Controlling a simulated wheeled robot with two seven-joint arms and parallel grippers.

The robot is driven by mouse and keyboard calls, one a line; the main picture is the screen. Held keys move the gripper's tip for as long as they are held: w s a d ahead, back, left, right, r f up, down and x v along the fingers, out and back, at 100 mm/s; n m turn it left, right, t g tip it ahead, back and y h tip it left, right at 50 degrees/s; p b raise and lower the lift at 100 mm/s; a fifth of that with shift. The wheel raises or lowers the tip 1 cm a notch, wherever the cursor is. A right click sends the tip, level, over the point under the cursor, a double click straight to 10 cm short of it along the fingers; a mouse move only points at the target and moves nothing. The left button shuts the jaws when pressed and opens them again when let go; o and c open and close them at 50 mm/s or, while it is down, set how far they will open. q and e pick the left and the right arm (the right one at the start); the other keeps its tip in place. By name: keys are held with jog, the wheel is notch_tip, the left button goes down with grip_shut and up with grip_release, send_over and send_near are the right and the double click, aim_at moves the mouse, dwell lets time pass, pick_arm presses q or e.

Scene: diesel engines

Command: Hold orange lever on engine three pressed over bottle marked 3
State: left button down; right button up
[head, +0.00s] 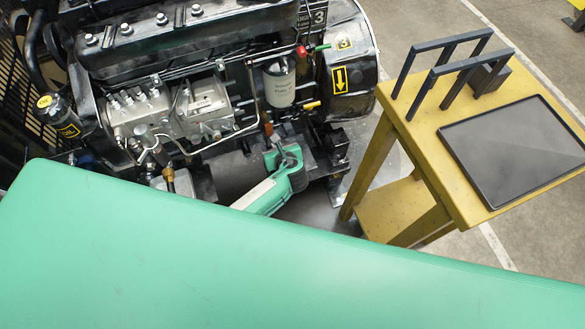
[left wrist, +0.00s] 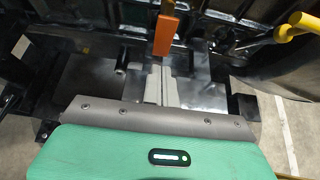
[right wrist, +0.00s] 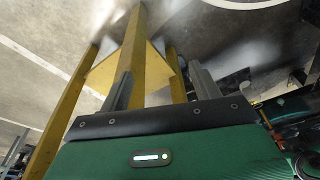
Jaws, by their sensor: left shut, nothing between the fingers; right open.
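Engine three (head: 200,70) is black, with "3" labels at its upper right in the head view. The orange lever (head: 270,131) hangs low on its front; it is clear in the left wrist view (left wrist: 165,35). My left gripper (head: 268,143) is shut and empty. Its fingertips (left wrist: 160,68) are just below the lever's end in the picture; I cannot tell whether they touch it. I can make out no bottle marked 3. My right gripper (right wrist: 158,78) is open and empty, facing the legs of a yellow table, and is outside the head view.
The yellow table (head: 428,130) stands right of the engine, bearing a dark tray (head: 520,150) and a dark rack (head: 440,75). A white filter (head: 280,88) and a yellow handle (head: 312,105) sit above the lever. My green arm hides the lower head view.

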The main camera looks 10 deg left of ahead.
pick_arm(q)
jog(key=shift+s+d, duration=0.35)
jog(key=shift+s, duration=0.25)
jog(key=v, duration=0.3)
jog(key=p+v, duration=0.1)
jog(key=v, duration=0.2)
jog(key=f+v, duration=0.1)
jog(key=v, duration=0.2)
jog(key=shift+s+d, duration=0.1)
jog(key=shift+s, duration=0.1)
pick_arm(e)
jog(key=f, duration=0.2)
jog(key=s+f, duration=0.1)
jog(key=f, duration=0.1)
jog(key=shift+d, duration=0.3)
pick_arm(q)
jog(key=shift+r, duration=0.1)
